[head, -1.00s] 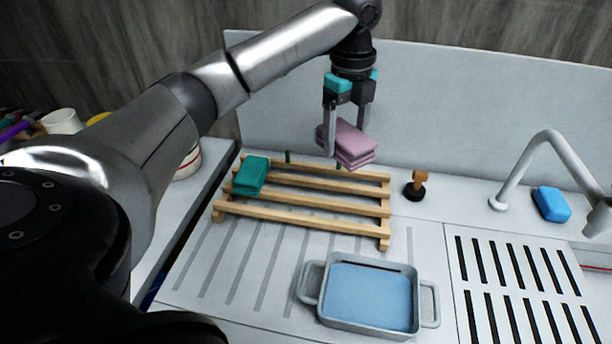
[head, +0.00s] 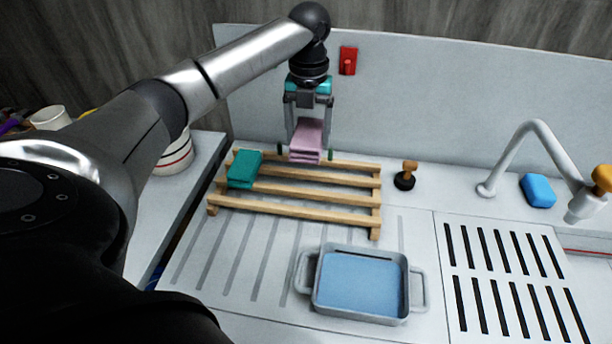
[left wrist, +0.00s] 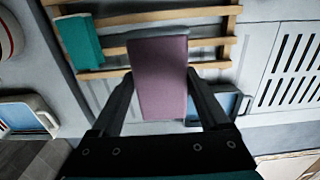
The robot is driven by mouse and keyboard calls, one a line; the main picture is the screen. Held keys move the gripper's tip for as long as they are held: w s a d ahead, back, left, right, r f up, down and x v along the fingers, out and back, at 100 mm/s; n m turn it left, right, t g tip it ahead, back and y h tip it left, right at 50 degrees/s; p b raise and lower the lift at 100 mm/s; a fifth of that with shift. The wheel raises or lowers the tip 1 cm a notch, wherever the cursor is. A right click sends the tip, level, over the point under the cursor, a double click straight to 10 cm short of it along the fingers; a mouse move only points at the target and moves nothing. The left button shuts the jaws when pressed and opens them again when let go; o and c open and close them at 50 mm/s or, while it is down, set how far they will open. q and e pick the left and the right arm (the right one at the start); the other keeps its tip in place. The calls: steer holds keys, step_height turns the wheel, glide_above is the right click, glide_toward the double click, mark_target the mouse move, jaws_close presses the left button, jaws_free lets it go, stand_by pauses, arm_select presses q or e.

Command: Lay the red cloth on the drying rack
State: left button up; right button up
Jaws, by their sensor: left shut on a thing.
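My left gripper (head: 308,128) is shut on a folded pinkish-mauve cloth (head: 306,143). It holds the cloth over the back of the wooden drying rack (head: 290,208), right of a folded teal cloth (head: 244,168) lying on the slats. I cannot tell whether the held cloth touches the rack. In the left wrist view the mauve cloth (left wrist: 158,80) sits between the two fingers, and the rack (left wrist: 140,17) shows behind it. No plainly red cloth shows. My right gripper is not in view.
A grey basin (head: 317,302) with blue content stands in front of the rack. A small wooden-handled stopper (head: 405,177) is to its right, then the tap (head: 530,130) and a blue sponge (head: 538,190). A red wall fitting (head: 348,60) is behind. The rack's right slats are clear.

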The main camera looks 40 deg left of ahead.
mark_target(308, 191)
arm_select(q)
step_height(308, 191, down, 14)
steer(key=shift+r+b, duration=0.15)
steer(key=shift+b, duration=0.45)
steer(key=o, duration=1.1)
steer(key=shift+c, duration=0.2)
step_height(308, 191, up, 12)
steer(key=shift+r+p, duration=0.1)
steer(key=shift+p, duration=0.55)
